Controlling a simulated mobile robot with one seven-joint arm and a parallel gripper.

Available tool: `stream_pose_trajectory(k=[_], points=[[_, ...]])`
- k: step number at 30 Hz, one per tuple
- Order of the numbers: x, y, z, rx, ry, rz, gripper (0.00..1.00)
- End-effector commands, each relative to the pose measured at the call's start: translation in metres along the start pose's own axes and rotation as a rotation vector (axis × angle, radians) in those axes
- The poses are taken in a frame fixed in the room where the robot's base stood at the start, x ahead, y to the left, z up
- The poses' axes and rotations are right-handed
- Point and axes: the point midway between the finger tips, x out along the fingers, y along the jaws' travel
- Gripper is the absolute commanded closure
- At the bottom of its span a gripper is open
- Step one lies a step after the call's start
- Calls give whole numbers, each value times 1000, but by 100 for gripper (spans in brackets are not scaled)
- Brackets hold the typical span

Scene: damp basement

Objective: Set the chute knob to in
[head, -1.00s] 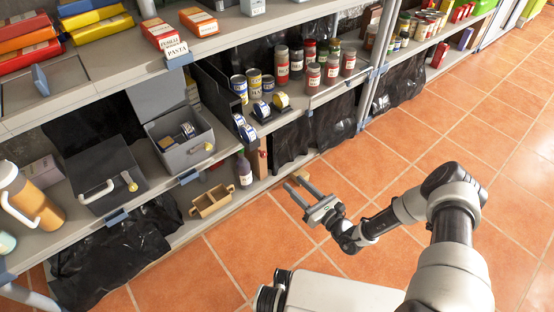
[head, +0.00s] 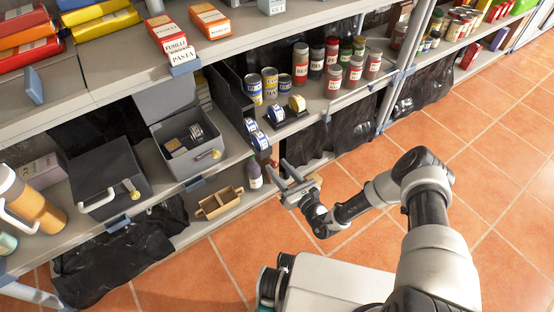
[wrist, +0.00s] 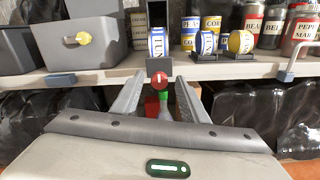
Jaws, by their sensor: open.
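The chute knob (wrist: 160,79) is round and red with a white mark that stands about upright in the wrist view. It sits below a dark plate at the shelf's front edge, under the dark chute (head: 231,97) with tuna cans. My gripper (wrist: 158,88) is open, and the knob shows between its two fingers, apart from both as seen. A red patch (wrist: 152,106) and a green patch (wrist: 164,97) show below the knob. In the head view my gripper (head: 279,173) is in front of the lower shelf, and I cannot make out the knob there.
A grey box with a yellow knob (head: 187,145) and a dark lidded box (head: 105,178) stand left of the chute. Cans and jars (head: 332,77) stand to its right. The tiled floor (head: 470,150) is clear.

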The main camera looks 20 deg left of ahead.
Motion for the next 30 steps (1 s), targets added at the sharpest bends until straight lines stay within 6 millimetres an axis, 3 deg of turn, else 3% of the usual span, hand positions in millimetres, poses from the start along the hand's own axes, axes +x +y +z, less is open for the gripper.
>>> stream_pose_trajectory(k=[12, 19, 30], points=[[3, 4, -1, 0, 0, -3, 60], [3, 4, -1, 1, 0, -2, 99], [0, 4, 0, 2, 0, -2, 100]])
